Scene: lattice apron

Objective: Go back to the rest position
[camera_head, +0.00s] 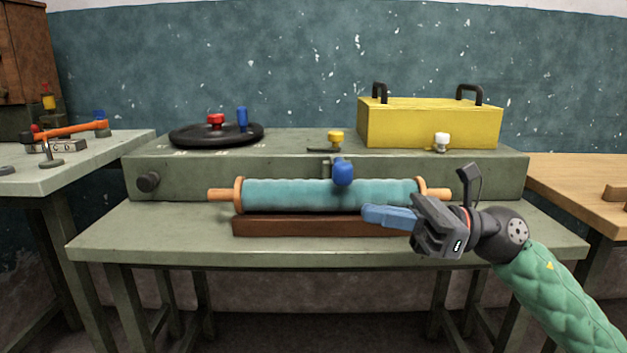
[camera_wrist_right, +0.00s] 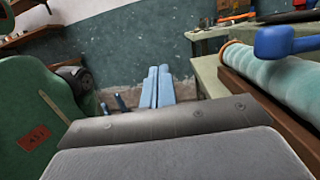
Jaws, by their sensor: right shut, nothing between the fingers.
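My right gripper (camera_head: 388,217) comes in from the right on a green padded arm. Its blue fingers are closed together and empty, and they point left. In the head view they lie in front of the right end of a brown wooden cradle (camera_head: 290,226), below a teal roller (camera_head: 330,194). The closed fingers also show in the right wrist view (camera_wrist_right: 158,88), with floor and wall beyond them and the roller (camera_wrist_right: 285,75) off to the right. My left gripper is not in view.
The green-grey bench (camera_head: 150,235) carries a raised housing with a blue knob (camera_head: 342,172), a black handwheel (camera_head: 190,136) and a yellow box (camera_head: 430,122) with black handles. Side tables stand left (camera_head: 80,155) and right (camera_head: 570,180). The bench's front left is clear.

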